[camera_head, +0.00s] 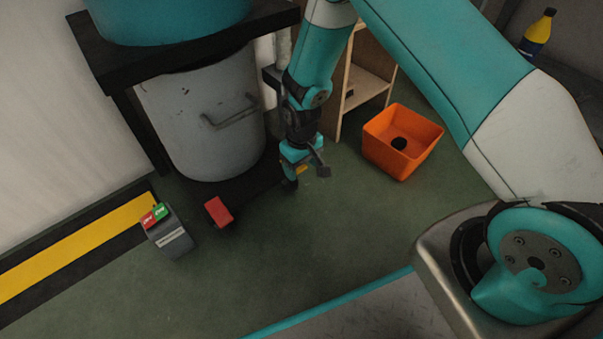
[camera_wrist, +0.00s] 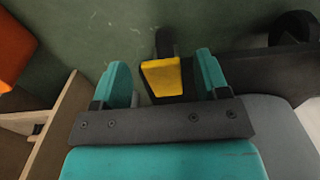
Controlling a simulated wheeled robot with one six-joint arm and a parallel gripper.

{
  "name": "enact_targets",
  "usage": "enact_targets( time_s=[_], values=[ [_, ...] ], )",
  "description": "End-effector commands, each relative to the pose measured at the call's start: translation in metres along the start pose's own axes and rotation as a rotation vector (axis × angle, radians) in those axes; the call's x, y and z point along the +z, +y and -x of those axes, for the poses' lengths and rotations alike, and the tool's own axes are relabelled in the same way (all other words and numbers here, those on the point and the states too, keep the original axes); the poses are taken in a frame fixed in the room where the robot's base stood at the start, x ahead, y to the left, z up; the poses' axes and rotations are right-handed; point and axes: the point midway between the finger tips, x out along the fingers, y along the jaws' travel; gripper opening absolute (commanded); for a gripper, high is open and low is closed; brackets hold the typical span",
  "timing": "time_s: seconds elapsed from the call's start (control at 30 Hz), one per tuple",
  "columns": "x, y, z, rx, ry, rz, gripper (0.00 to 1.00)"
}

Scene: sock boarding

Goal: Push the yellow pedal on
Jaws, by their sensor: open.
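The yellow pedal (camera_wrist: 162,77) shows in the wrist view between and just beyond the two teal fingers of my gripper (camera_wrist: 160,85). The fingers are apart with nothing held between them. Whether they touch the pedal I cannot tell. In the head view only a small bit of the yellow pedal (camera_head: 300,170) shows beside my gripper (camera_head: 303,178), which points down low near the floor and hides most of it. A red pedal (camera_head: 218,212) lies to the left on the floor, in front of the grey drum.
A grey drum (camera_head: 190,115) with a handle stands behind the pedals. An orange bin (camera_head: 378,155) with a dark item inside is to the right, near a wooden shelf (camera_head: 362,85). A control box (camera_head: 175,242) with red and green buttons stands at left. The front floor is clear.

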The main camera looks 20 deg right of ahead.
Motion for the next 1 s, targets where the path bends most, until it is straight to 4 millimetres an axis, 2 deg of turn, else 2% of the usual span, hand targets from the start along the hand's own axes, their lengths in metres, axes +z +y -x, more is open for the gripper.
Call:
enact_targets(
  time_s=[0.1, 0.4, 0.47, 0.63, 0.83, 1.0],
  values=[
    [-0.0005, 0.0000, -0.0087, 0.000, 0.002, 0.000, 0.68],
    [-0.0004, 0.0000, -0.0090, 0.000, 0.001, 0.000, 0.68],
    [-0.0004, 0.0000, -0.0090, 0.000, 0.001, 0.000, 0.57],
    [-0.0003, 0.0001, -0.0090, 0.000, 0.001, 0.000, 0.19],
    [0.0014, 0.0001, -0.0090, 0.000, 0.020, 0.000, 0.19],
    [0.0051, 0.0004, -0.0115, 0.000, 0.124, -0.001, 0.19]
  ],
)
